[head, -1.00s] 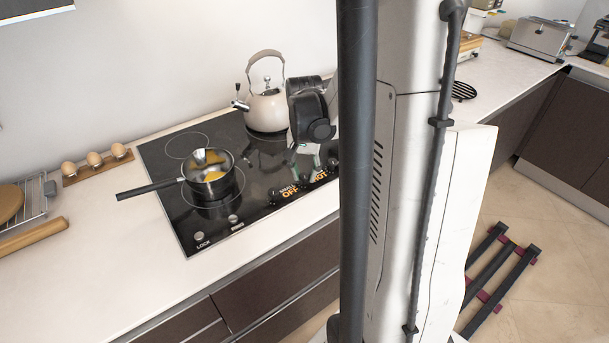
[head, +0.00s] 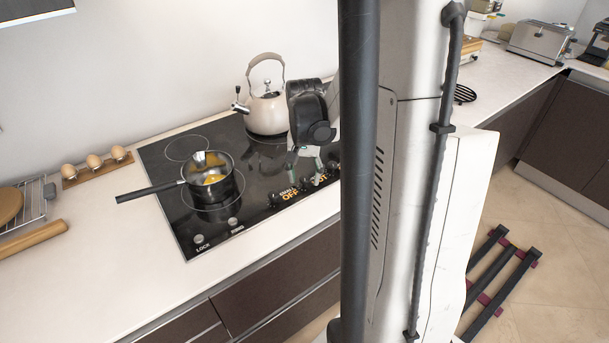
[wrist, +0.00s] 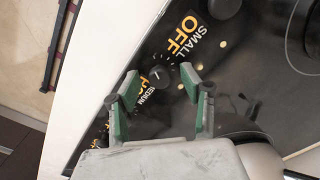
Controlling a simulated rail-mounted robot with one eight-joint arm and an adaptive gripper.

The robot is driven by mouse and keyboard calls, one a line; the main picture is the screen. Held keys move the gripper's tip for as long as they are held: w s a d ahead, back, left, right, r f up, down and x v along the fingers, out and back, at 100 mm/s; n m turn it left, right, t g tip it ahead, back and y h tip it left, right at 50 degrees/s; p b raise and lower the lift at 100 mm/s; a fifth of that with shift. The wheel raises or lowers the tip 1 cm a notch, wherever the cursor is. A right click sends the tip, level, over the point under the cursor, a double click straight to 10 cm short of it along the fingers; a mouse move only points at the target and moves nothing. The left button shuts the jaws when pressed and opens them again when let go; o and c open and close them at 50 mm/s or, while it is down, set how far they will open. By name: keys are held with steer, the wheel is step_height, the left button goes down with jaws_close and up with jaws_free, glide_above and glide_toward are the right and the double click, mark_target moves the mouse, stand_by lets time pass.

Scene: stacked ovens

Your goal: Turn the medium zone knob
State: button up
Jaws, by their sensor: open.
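The medium zone knob (wrist: 159,75) is a small dark round knob with a pale mark, beside the "MEDIUM" lettering in the wrist view. My gripper (wrist: 160,82) is open, with its green-sided fingertips on either side of this knob and gaps between them and it. Whether the tips are down at knob height is hard to tell. In the head view my gripper (head: 308,168) hangs over the knob row at the cooktop's front right. The medium knob cannot be singled out there.
The small zone knob (wrist: 223,8) is close by. The black cooktop (head: 255,165) carries a saucepan (head: 212,182) at left, its handle sticking out left, and a cream kettle (head: 267,112) at the back, near my gripper. White counter (head: 110,230) lies free at front left.

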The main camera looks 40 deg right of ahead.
mark_target(304, 177)
steer(key=shift+r, duration=0.15)
step_height(304, 177, up, 12)
stand_by(0.5)
stand_by(0.4)
steer(key=s+a+r+n+t, duration=0.1)
steer(key=s+a+n+t, duration=0.1)
steer(key=a, duration=0.7)
steer(key=s+a+r+n+t, duration=0.1)
steer(key=s+a+n+t, duration=0.1)
steer(key=a+n, duration=0.3)
steer(key=s+a+r+n+t, duration=0.1)
steer(key=s+a+n+t, duration=0.2)
steer(key=a, duration=0.9)
steer(key=shift+a+r+n, duration=0.2)
steer(key=shift+a+n, duration=0.1)
steer(key=shift+a, duration=0.1)
